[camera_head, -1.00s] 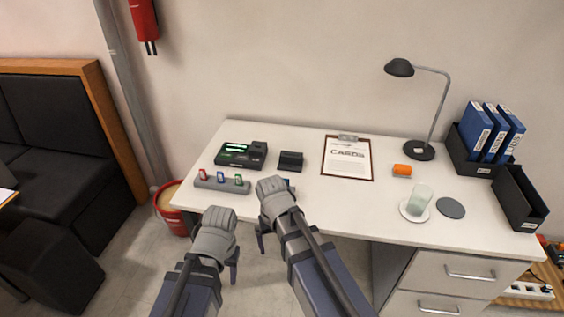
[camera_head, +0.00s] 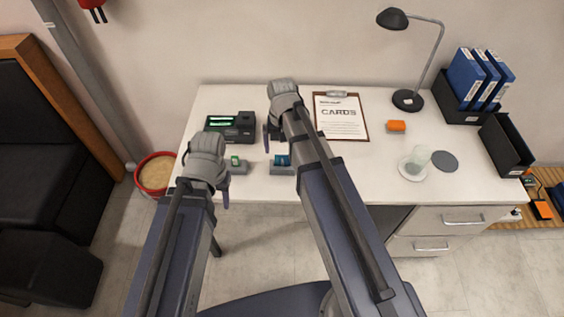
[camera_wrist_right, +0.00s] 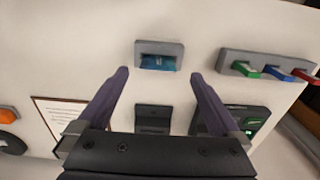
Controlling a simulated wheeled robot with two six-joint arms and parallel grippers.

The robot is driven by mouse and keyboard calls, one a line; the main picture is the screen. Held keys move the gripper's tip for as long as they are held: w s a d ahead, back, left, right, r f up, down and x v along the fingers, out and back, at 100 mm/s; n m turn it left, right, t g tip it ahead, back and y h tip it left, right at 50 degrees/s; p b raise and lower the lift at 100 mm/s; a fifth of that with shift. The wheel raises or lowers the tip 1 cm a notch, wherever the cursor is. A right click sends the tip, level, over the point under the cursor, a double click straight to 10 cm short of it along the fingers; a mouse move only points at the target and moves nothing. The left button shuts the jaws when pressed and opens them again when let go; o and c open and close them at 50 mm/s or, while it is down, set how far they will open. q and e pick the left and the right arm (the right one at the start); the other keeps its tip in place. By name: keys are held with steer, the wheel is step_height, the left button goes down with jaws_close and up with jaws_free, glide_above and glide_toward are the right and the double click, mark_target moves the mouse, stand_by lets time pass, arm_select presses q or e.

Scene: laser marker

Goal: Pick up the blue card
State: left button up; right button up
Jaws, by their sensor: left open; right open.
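A blue card (camera_wrist_right: 277,74) stands between a green and a red one in a grey rack (camera_wrist_right: 237,55) in the right wrist view. A separate grey holder (camera_wrist_right: 143,48) contains a teal-blue piece (camera_wrist_right: 158,62). It also shows in the head view (camera_head: 282,160). My right gripper (camera_wrist_right: 159,76) is open and empty above the desk, its fingertips pointing toward that holder. My left gripper (camera_head: 222,188) is open at the desk's front left and hides most of the rack in the head view. Only the green card (camera_head: 236,160) shows beside it.
A black device with a green display (camera_head: 232,125) stands behind the rack. A small black box (camera_wrist_right: 153,118) lies between my right fingers in the wrist view. A clipboard (camera_head: 341,134), an orange block (camera_head: 396,126), a glass (camera_head: 417,158) and a lamp (camera_head: 408,99) are farther right.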

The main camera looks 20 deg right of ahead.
mark_target(283, 158)
steer(key=shift+f+b, duration=0.35)
steer(key=shift+f, duration=0.35)
steer(key=f+b, duration=0.5)
steer(key=shift+w+d+f, duration=0.1)
steer(key=shift+d+f, duration=0.1)
steer(key=shift+r, duration=0.1)
steer(key=shift+c, duration=0.2)
steer(key=c, duration=1.5)
steer(key=shift+r, duration=0.2)
